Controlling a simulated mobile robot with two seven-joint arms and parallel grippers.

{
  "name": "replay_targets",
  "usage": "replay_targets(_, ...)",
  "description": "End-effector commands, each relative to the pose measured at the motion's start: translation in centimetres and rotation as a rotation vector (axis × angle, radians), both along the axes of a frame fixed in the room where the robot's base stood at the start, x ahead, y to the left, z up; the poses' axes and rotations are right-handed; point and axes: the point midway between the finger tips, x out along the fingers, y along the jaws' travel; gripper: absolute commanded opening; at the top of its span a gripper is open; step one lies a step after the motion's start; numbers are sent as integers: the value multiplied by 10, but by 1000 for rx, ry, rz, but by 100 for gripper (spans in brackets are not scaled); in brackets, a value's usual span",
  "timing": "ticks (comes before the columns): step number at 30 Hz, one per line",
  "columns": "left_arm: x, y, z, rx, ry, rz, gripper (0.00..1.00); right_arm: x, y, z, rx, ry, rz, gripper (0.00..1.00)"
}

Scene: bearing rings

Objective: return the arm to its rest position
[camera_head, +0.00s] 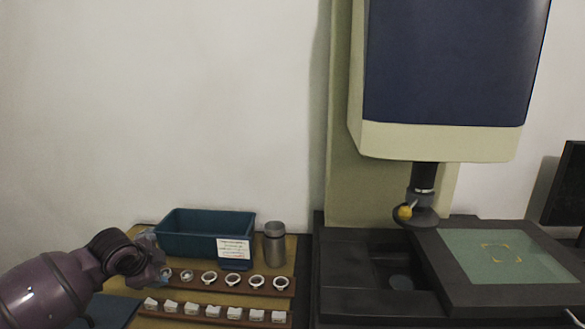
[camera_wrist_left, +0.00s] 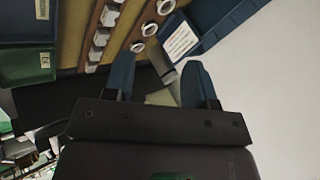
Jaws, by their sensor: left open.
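My left arm comes in from the lower left in the head view, and its left gripper (camera_head: 160,273) is over the left end of the ring rack. In the left wrist view the two blue fingers of the gripper (camera_wrist_left: 158,75) are spread apart with nothing held between them. A row of bearing rings (camera_head: 236,280) stands on a brown rack; my gripper partly covers the left end of the row. Some rings also show beyond the fingers in the left wrist view (camera_wrist_left: 150,29). My right gripper is in neither view.
A blue-green bin (camera_head: 186,243) with a label and a grey metal cylinder (camera_head: 274,245) stand behind the rack. Several small white pieces (camera_head: 213,311) sit on a front rack. A large measuring machine (camera_head: 445,70) with a flat stage (camera_head: 470,290) stands at the right.

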Motion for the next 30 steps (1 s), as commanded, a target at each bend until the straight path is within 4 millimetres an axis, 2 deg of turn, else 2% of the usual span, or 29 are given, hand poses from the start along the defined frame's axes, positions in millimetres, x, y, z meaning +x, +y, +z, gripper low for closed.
replay_targets(1, -2, -14, -6, -57, -50, 17, 51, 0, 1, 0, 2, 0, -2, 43)
replay_targets(6, -19, -55, -21, -278, -217, 85, 51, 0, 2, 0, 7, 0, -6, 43)
replay_targets(13, -71, -86, -51, -553, -347, 184, 51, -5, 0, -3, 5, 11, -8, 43)
replay_targets(20, -135, -91, -81, -730, -414, 308, 51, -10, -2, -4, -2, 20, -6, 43)
replay_targets(26, -197, -81, -111, -786, -431, 439, 51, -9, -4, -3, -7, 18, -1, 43)
replay_targets(30, -245, -70, -138, -780, -405, 548, 51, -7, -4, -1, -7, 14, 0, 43)
